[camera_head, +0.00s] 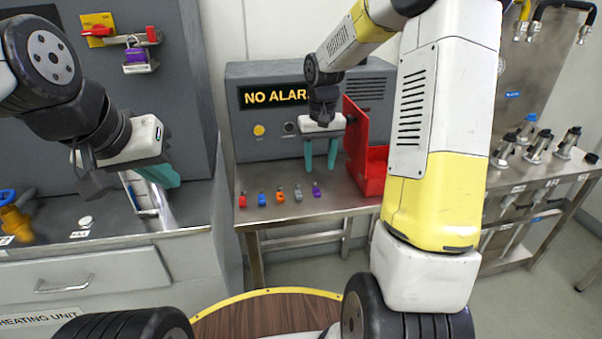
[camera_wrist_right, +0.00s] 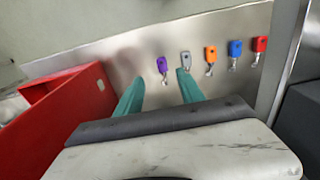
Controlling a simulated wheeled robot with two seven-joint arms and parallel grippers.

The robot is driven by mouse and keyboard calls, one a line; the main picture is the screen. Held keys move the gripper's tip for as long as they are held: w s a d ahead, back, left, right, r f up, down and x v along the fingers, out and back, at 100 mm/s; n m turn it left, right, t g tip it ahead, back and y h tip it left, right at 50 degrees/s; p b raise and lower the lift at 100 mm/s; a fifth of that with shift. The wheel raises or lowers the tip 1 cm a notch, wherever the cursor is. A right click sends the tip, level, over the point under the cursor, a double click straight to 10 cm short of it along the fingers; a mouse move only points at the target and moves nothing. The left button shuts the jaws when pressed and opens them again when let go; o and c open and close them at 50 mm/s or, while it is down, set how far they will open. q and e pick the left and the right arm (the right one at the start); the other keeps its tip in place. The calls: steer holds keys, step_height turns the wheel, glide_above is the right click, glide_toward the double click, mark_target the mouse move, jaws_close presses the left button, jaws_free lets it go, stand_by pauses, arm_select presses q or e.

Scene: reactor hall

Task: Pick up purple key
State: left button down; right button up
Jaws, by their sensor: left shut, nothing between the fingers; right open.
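The purple key (camera_head: 316,189) lies on the metal table, at the right end of a row of keys. In the right wrist view the purple key (camera_wrist_right: 162,66) shows beyond and between the two teal fingertips, close to the grey key. My right gripper (camera_head: 320,170) is open and empty, above the table near the purple key; it also shows in the right wrist view (camera_wrist_right: 162,82). My left gripper (camera_head: 160,178) is shut and empty, at the left by the heating unit.
Grey (camera_head: 298,194), orange (camera_head: 280,196), blue (camera_head: 262,198) and red (camera_head: 242,200) keys lie left of the purple one. A red open box (camera_head: 374,175) stands just right of my right gripper. The alarm panel (camera_head: 245,115) stands behind. A purple padlock (camera_head: 136,56) hangs at upper left.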

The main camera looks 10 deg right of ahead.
mark_target(316, 189)
steer(key=shift+w+f, duration=0.8)
steer(key=shift+f, duration=0.2)
step_height(316, 189, down, 7)
steer(key=shift+s+a+f, duration=0.15)
steer(key=shift+f, duration=0.05)
jaws_close()
